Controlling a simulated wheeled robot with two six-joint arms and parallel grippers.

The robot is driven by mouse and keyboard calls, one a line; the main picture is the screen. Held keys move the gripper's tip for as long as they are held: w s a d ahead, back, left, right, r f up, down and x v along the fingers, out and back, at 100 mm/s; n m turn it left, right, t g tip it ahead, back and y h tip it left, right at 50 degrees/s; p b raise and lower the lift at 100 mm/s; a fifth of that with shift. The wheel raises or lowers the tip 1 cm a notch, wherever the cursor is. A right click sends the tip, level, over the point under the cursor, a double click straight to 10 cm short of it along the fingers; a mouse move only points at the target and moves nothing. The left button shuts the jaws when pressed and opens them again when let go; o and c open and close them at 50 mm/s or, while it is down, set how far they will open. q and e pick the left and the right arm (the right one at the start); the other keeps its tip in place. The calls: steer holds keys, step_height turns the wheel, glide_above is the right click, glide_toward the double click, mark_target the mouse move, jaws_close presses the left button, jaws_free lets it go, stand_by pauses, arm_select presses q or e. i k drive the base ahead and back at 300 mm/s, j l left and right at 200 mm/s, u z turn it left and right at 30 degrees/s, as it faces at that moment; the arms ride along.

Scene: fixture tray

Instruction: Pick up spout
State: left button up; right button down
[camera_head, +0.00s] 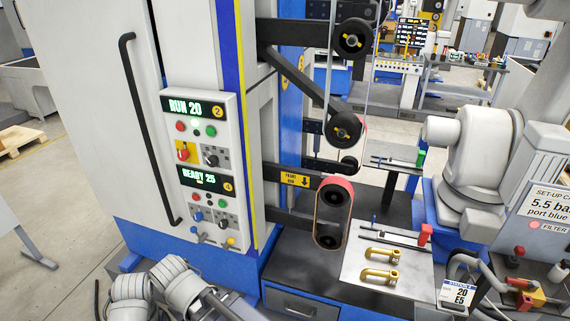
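Two brass-coloured fittings lie on a light grey fixture plate (358,287) at the lower right of centre. The far fitting (381,255) and the near fitting (380,276) are side by side and apart, each with a raised end at its right. They may be spouts; I cannot tell which one is meant. Nothing touches either one. My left arm shows at the bottom left, well away from the plate, and its fingertips cannot be made out. I see no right gripper.
A red clamp-like piece (425,234) and a dark rod stand at the plate's back edge. A belt unit with a red top (333,215) rises left of the plate. A control panel (203,170) is on the cabinet. A station card (457,293) stands right of the plate.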

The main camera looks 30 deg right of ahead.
mark_target(392, 276)
steer(key=l+z, duration=0.2)
steer(key=z, duration=1.55)
steer(key=i+l, duration=0.65)
steer(key=i, duration=0.1)
